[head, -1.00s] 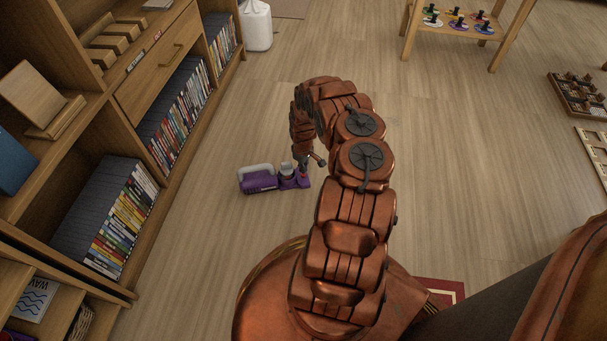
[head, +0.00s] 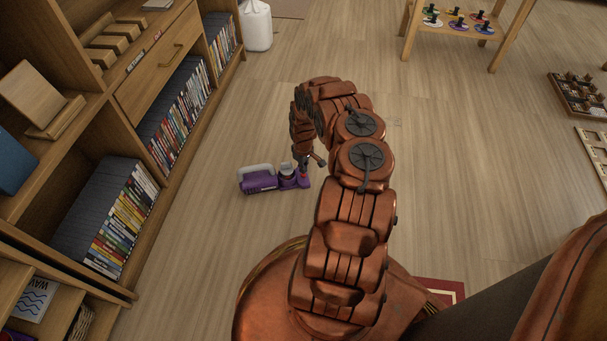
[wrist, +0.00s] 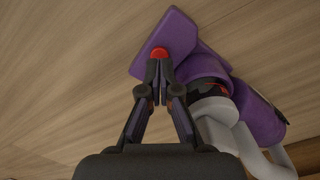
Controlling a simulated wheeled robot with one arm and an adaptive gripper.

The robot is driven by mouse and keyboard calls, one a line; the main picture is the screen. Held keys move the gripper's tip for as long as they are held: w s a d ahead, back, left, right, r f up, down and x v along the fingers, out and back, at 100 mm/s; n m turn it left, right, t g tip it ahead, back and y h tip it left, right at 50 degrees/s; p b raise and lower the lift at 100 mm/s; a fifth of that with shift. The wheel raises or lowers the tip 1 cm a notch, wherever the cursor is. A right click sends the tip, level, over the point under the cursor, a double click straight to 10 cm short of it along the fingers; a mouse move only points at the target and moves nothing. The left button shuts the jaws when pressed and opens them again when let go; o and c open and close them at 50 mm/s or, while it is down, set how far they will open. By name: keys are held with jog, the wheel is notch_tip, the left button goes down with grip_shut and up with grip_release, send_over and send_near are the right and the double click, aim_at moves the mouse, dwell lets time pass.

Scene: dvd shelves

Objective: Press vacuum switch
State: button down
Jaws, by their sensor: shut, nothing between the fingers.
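A purple and white vacuum (head: 262,180) lies on the wood floor, left of my arm in the head view. In the wrist view its purple body (wrist: 180,38) shows with a red round switch (wrist: 160,53) near one end. My gripper (wrist: 158,64) is shut and empty, its fingertips together right at the lower edge of the red switch and covering part of it. Whether the tips touch or push it down, I cannot tell. In the head view my gripper (head: 304,172) points down at the vacuum's right end.
A wooden shelf with rows of DVDs (head: 110,220) stands on the left. A white bag-like container (head: 256,26) is at the back. A low wooden table (head: 447,31) with small coloured pieces is at the upper right. The floor around the vacuum is clear.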

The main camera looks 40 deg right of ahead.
jog(key=shift+f+b, duration=0.6)
jog(key=shift+f, duration=0.7)
dwell(0.8)
jog(key=shift+r, duration=0.15)
jog(key=shift+r+p, duration=3.3)
jog(key=shift+r, duration=0.1)
